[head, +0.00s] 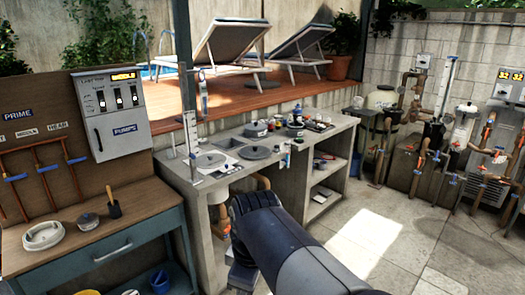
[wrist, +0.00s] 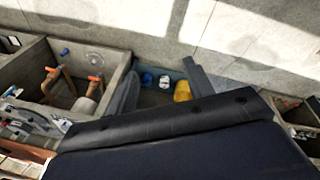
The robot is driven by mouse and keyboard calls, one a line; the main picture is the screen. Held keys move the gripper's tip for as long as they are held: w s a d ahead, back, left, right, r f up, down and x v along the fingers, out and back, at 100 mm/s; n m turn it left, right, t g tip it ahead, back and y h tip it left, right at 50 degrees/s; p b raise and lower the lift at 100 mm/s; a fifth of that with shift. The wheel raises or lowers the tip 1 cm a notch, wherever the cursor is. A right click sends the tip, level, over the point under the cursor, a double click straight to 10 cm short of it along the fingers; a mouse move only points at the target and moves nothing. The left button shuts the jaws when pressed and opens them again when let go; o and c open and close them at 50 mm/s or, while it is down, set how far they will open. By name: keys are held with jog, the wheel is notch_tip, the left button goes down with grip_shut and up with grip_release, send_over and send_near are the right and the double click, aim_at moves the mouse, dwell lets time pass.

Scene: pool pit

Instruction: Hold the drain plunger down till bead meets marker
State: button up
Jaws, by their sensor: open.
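I cannot make out the drain plunger, bead or marker for certain at this size. An upright white scale (head: 190,132) stands at the left end of the concrete counter (head: 178,172), near round grey lids (head: 211,161). Another tall pale scale (head: 445,88) stands by the pipes at the right. Any bead or marker on either is too small to tell.
A wooden-topped workbench (head: 75,243) with a white ring (head: 44,235) and a control box (head: 112,110) is at left. Small items crowd the counter. Pipes and tanks (head: 384,98) line the back right. The paved floor (head: 390,235) at right is clear.

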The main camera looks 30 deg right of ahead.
jog(key=w+d+n, duration=0.2)
jog(key=n, duration=0.1)
jog(key=w+d+f+n+g+b, duration=0.1)
jog(key=w+d+n, duration=0.1)
jog(key=n, duration=0.1)
jog(key=w+d+f+n+g+b, duration=0.1)
jog(key=w+d+n, duration=0.1)
jog(key=d+n, duration=0.1)
jog(key=shift+w+f, duration=0.15)
jog(key=shift+w, duration=0.05)
jog(key=c, duration=0.9)
jog(key=shift+w+d+n+b, duration=0.2)
jog(key=shift+n+b, duration=0.1)
jog(key=shift+n, duration=0.1)
grip_shut()
